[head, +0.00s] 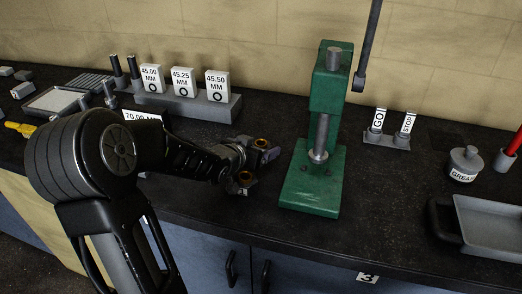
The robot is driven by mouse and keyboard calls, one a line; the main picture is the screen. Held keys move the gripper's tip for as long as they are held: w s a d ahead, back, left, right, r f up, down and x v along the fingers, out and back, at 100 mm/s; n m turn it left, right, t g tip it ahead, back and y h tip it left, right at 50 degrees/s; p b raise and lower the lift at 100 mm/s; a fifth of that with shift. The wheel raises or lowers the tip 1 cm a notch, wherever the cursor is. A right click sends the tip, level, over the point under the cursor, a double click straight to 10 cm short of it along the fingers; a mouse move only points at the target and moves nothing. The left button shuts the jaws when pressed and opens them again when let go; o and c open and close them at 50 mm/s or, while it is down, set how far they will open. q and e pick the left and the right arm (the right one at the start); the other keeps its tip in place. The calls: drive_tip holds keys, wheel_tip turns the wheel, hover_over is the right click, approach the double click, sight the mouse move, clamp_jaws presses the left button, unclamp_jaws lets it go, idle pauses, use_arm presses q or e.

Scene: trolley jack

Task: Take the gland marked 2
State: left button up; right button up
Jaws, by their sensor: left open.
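I cannot make out a gland marked 2 in the head view. My left arm comes in from the left, and its gripper (260,162) is over the dark bench top (240,208), just left of the green press (318,192). The gripper is open, with its two fingers apart and copper-coloured round parts showing on them. No held object can be seen between the fingers. My left arm hides part of the bench behind it, including part of a white label reading 70.00 MM (143,114). My right gripper is not in view.
A grey rack (215,108) holds white blocks marked 45.00, 45.25 and 45.50 MM (217,85). GO and STOP gauges (391,135), a grease pot (463,166) and a grey tray (490,222) stand right.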

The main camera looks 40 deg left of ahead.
use_arm(q)
drive_tip(key=shift+c, duration=0.3)
clamp_jaws()
drive_tip(key=shift+r, duration=0.1)
idle(0.5)
